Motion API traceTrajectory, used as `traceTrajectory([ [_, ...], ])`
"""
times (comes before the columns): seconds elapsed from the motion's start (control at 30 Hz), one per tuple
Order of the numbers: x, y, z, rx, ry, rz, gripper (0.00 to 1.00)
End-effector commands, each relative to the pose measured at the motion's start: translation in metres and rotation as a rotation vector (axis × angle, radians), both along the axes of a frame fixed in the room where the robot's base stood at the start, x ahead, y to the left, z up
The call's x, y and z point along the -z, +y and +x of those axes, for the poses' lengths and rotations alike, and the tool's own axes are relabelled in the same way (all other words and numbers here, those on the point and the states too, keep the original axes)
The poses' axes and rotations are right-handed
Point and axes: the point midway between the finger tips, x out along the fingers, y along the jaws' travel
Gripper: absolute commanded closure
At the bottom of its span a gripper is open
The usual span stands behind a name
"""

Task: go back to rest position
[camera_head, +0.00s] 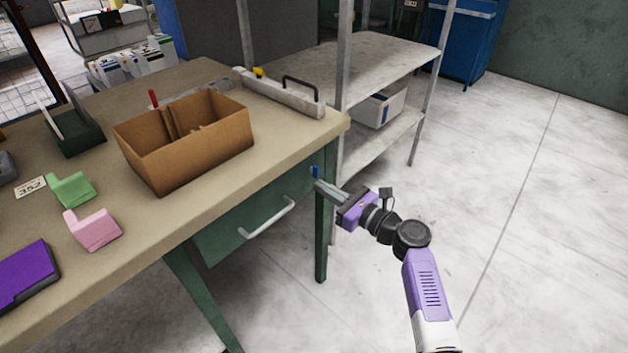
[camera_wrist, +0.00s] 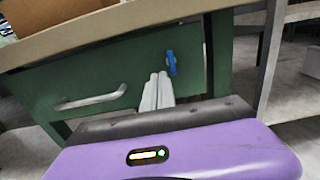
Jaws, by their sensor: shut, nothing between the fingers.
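My gripper (camera_head: 328,190) is shut and empty. It is at the right end of the workbench, below the level of the top and in front of the green drawer (camera_head: 255,212). In the wrist view my gripper's fingers (camera_wrist: 157,92) point at the drawer front, just left of a small blue piece (camera_wrist: 171,63). The blue piece also shows by the fingertips in the head view (camera_head: 316,171). I cannot tell whether the fingers touch it. The drawer looks shut, and its pale handle (camera_wrist: 90,98) is left of the fingers.
The workbench top (camera_head: 200,207) holds a cardboard box (camera_head: 205,160), a pink foam piece (camera_head: 93,230), a green foam piece (camera_head: 73,188) and a purple case (camera_head: 25,275). A metal shelf rack (camera_head: 385,60) stands close behind my gripper. The floor (camera_head: 540,230) to the right is clear.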

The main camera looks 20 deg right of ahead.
Motion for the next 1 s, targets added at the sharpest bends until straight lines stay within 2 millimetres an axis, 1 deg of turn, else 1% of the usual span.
traceTrajectory([
  [0.03, -0.001, -0.005, -0.008, 0.001, 0.001, 0.0, 1.0],
  [0.2, 0.0, -0.015, -0.025, 0.001, 0.002, 0.001, 1.0],
  [0.43, 0.001, -0.019, -0.031, 0.001, 0.0, -0.002, 1.0],
  [0.57, 0.001, -0.023, -0.029, 0.019, -0.034, -0.064, 1.0],
  [0.67, 0.003, -0.035, -0.023, 0.072, -0.08, -0.204, 1.0],
  [0.73, -0.004, -0.047, -0.017, 0.12, -0.131, -0.35, 1.0],
  [0.8, -0.005, -0.059, -0.018, 0.169, -0.171, -0.511, 1.0],
  [0.87, -0.001, -0.067, -0.024, 0.205, -0.197, -0.654, 1.0],
  [0.97, 0.008, -0.079, -0.043, 0.254, -0.228, -0.909, 1.0],
  [1.0, 0.011, -0.083, -0.053, 0.268, -0.237, -1.009, 1.0],
])
